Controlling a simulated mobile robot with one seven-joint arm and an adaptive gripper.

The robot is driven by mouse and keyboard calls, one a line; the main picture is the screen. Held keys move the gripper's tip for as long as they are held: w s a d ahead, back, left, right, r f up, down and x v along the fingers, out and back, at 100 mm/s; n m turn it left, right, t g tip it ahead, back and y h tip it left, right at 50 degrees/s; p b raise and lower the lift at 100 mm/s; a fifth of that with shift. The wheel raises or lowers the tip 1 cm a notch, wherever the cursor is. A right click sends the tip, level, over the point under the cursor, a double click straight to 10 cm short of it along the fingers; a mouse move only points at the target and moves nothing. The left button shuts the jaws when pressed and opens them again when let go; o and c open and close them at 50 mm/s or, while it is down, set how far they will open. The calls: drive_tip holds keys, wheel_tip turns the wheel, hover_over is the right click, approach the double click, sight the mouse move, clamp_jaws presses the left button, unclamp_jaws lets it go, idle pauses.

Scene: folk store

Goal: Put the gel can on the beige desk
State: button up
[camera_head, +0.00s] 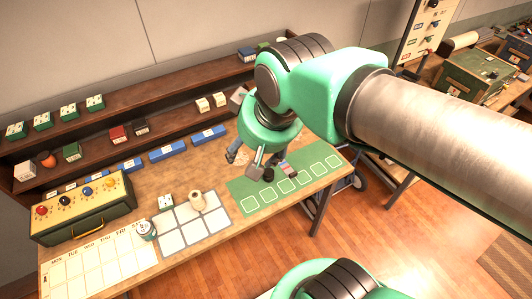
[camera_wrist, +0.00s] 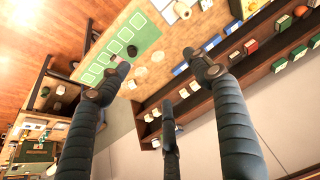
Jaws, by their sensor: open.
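My gripper (camera_head: 256,165) is open and hangs above the desk near the green mat; its three dark fingers show spread apart in the wrist view (camera_wrist: 145,85), with nothing between them. The beige desk (camera_head: 215,160) runs along the wall. A small round can (camera_head: 146,230) with a pale label stands on the calendar sheet at the desk's front left; I cannot tell whether it is the gel can. A small dark and reddish item (camera_head: 288,169) is on the green mat, close to my fingers, and its label is unreadable.
The green mat (camera_head: 245,207) has several outlined squares. A grey grid mat (camera_head: 172,240) bears a cream spool (camera_head: 197,201). A yellow knobbed box (camera_head: 85,210) stands at the left. Shelves (camera_head: 100,152) with small boxes line the back.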

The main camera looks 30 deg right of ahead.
drive_tip(key=s, duration=0.1)
drive_tip(key=s+d, duration=0.1)
drive_tip(key=s, duration=0.1)
drive_tip(key=shift+s+d, duration=0.25)
drive_tip(key=shift+d, duration=0.1)
wheel_tip(320, 180, down, 8)
drive_tip(key=b, duration=0.8)
